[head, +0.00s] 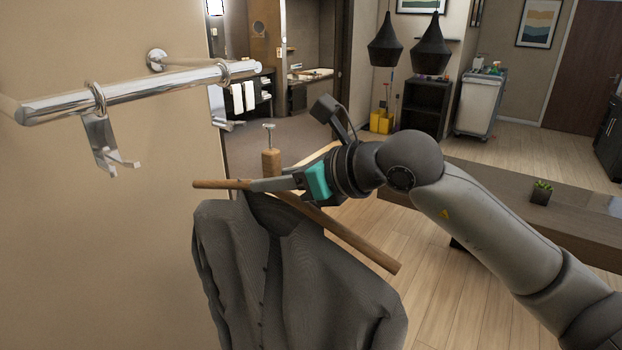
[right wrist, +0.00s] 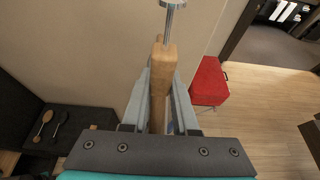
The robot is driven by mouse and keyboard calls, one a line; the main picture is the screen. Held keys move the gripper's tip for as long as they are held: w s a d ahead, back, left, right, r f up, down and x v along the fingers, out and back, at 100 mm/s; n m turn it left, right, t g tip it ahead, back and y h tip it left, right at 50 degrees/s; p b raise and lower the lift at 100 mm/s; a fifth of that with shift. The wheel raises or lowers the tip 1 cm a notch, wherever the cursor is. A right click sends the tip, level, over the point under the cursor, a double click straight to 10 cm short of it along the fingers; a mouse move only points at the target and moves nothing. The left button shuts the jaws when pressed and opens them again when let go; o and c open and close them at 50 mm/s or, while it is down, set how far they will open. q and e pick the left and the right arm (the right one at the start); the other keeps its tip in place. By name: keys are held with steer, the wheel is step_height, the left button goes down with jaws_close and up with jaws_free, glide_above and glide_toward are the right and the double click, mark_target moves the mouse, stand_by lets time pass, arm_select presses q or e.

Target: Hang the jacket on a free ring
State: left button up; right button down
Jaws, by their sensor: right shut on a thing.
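A dark grey jacket (head: 255,270) hangs from a wooden hanger (head: 350,240), which is tilted in the head view. The hanger has a wooden neck topped by a metal pin with a flat head (head: 268,128). My right gripper (head: 248,186) is shut on the hanger near its neck. In the right wrist view the hanger's wood (right wrist: 161,75) stands between the fingers (right wrist: 160,100). A chrome rail (head: 150,90) on the wall carries a ring (head: 97,95) with a forked metal holder (head: 106,145), seen empty. A second ring (head: 225,72) is near the rail's right end. My left gripper is out of view.
The beige wall (head: 110,250) is close on the left. The right wrist view shows a red seat (right wrist: 208,82) and a dark surface with two brushes. Air between the jacket and rail is clear.

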mark_target(321, 232)
steer(key=shift+a+r, duration=0.2)
steer(key=shift+r, duration=0.25)
steer(key=shift+s+d+p, duration=0.3)
steer(key=shift+s+d, duration=0.25)
steer(key=shift+d, duration=0.1)
steer(key=s+d, duration=0.2)
steer(key=d, duration=0.1)
steer(key=shift+s+d+p, duration=0.1)
steer(key=shift+s+p, duration=0.05)
steer(key=shift+p, duration=0.2)
steer(key=s+d, duration=0.1)
steer(key=s+d+b, duration=0.1)
steer(key=d, duration=0.1)
steer(key=shift+s+f+b, duration=0.1)
steer(key=shift+f+b, duration=0.05)
steer(key=shift+b, duration=0.15)
steer(key=shift+s+d+b, duration=0.55)
steer(key=shift+s+d, duration=0.25)
steer(key=shift+d, duration=0.2)
